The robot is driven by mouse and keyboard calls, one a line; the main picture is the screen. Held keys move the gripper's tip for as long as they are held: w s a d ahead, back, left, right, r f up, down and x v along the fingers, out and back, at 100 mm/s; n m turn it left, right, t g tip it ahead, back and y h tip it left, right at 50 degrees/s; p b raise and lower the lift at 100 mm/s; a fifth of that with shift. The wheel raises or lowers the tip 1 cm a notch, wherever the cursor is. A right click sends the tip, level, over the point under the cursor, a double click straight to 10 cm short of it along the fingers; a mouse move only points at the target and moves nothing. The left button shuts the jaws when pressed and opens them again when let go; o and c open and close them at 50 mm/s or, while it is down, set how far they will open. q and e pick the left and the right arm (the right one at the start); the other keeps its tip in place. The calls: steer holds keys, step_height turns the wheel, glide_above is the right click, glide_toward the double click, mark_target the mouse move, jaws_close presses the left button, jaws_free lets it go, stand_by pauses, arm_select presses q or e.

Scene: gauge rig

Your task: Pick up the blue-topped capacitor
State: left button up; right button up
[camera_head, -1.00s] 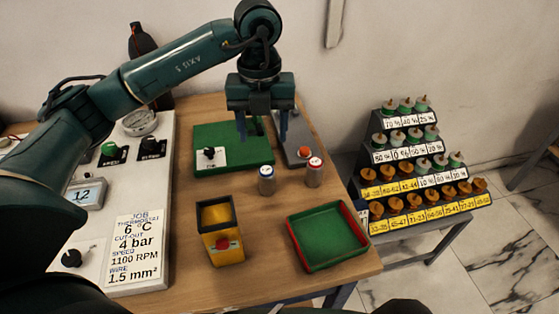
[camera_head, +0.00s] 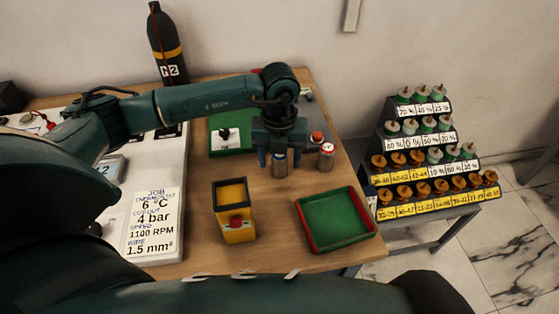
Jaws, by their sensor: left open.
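The blue-topped capacitor (camera_head: 279,167) is a small silver can standing on the wooden table, partly hidden by my left gripper. My left gripper (camera_head: 280,164) is open and points down over it, with one finger to each side as seen from here. I cannot tell how deep the fingers reach around the can. A second silver can with a red and white top (camera_head: 326,157) stands just to the right, close to the right finger. My right gripper is not in view.
A green tray with red sides (camera_head: 338,222) and a yellow box with a red button (camera_head: 235,212) stand nearer on the table. A green board with a switch (camera_head: 228,141) lies behind. A job panel (camera_head: 152,226) is left; a stepped rack (camera_head: 428,163) stands right.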

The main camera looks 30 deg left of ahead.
arm_select(q)
steer(key=shift+f, duration=0.15)
steer(key=c, duration=1.1)
